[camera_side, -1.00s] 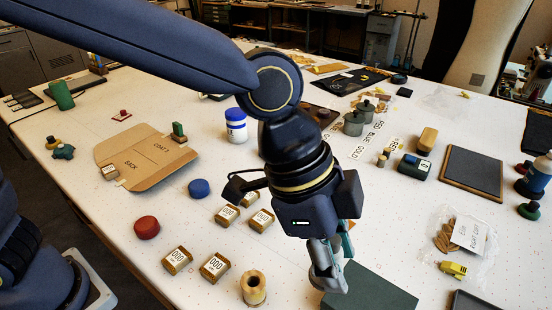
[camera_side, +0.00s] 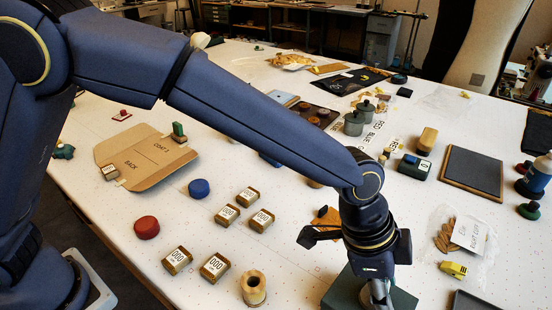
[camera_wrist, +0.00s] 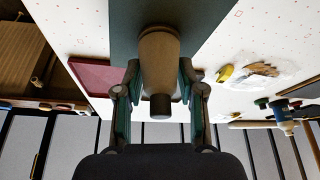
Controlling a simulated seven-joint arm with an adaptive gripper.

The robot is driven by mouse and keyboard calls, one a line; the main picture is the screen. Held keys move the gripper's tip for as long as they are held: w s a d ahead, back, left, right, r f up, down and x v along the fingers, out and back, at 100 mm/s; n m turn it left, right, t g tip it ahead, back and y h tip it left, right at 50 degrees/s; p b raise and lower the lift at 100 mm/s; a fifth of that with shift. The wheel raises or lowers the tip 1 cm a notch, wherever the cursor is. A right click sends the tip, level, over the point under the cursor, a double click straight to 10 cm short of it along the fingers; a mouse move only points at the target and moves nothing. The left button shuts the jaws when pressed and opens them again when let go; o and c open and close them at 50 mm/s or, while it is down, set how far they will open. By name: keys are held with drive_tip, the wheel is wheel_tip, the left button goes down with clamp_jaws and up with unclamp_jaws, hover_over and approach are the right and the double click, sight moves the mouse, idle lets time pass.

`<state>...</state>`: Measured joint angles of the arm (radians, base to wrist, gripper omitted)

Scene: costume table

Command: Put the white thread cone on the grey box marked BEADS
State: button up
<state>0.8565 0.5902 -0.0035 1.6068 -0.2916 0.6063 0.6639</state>
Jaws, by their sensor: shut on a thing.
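In the wrist view a pale, tapered cone (camera_wrist: 159,52) stands between the fingertips of my gripper (camera_wrist: 160,72), which is shut on it. It looks beige in shade, with a dark narrow end toward the camera. The grey-green box (camera_wrist: 208,18) shows behind the cone in that view. In the side view my gripper (camera_side: 378,297) is over the box (camera_side: 340,292) near the bottom edge; the cone cannot be made out there. No BEADS marking shows. I cannot tell whether the cone touches the box.
A wooden spool (camera_side: 253,288), several labelled 000 blocks (camera_side: 215,266) and a red disc (camera_side: 146,227) lie left of the box. A yellow clip (camera_side: 453,269) and a bag (camera_side: 468,238) lie to its right. A dark tray edge (camera_side: 478,302) shows at the front.

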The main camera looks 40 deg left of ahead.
drive_tip(key=o, duration=1.1)
drive_tip(key=shift+f, duration=0.1)
drive_tip(key=shift+c, duration=0.2)
drive_tip(key=shift+r, duration=0.35)
drive_tip(key=v, duration=1.2)
drive_tip(key=w+a+r+n+t, duration=0.1)
drive_tip(key=a+r+n, duration=0.1)
drive_tip(key=a, duration=0.5)
drive_tip(key=w+a+r+n+t, duration=0.1)
drive_tip(key=a+r+n, duration=0.1)
drive_tip(key=a, duration=0.5)
drive_tip(key=s+a+f+n+t+y, duration=0.1)
drive_tip(key=s+a+n, duration=0.4)
drive_tip(key=a, duration=0.7)
drive_tip(key=s+a+n+t+y, duration=0.1)
drive_tip(key=s+a+n+y, duration=0.2)
drive_tip(key=a, duration=0.9)
drive_tip(key=s+n, duration=0.3)
drive_tip(key=s, duration=0.2)
drive_tip(key=shift+a+f, duration=0.15)
drive_tip(key=shift+f, duration=0.25)
